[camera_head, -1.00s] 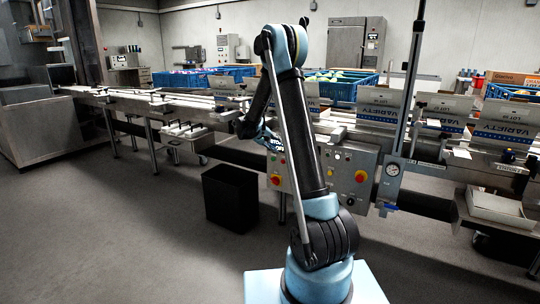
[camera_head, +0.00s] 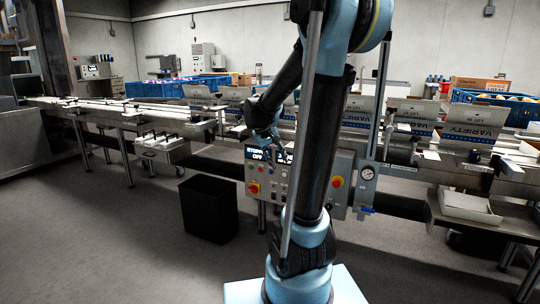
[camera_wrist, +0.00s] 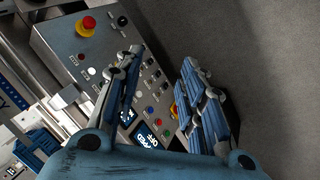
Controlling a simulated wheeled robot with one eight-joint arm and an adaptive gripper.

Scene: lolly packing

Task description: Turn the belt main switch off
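The grey belt control panel (camera_head: 284,186) stands on the near side of the conveyor. A red-on-yellow control (camera_head: 254,188) sits at its lower left, and a red-on-yellow knob (camera_head: 337,181) at its right. Labels are too small to read, so I cannot tell which is the main switch. My gripper (camera_wrist: 160,60) is open and empty over the panel. In the wrist view, one red-on-yellow control (camera_wrist: 174,110) shows partly between the fingers, partly hidden by the right finger. The round red knob (camera_wrist: 86,26) lies at the panel's far end. A display (camera_head: 258,154) reads OFF.
A black bin (camera_head: 209,208) stands on the floor left of the panel. A pressure gauge (camera_head: 367,173) on a post stands right of it. Small buttons (camera_wrist: 150,108) crowd the panel near the fingers. The floor in front is clear.

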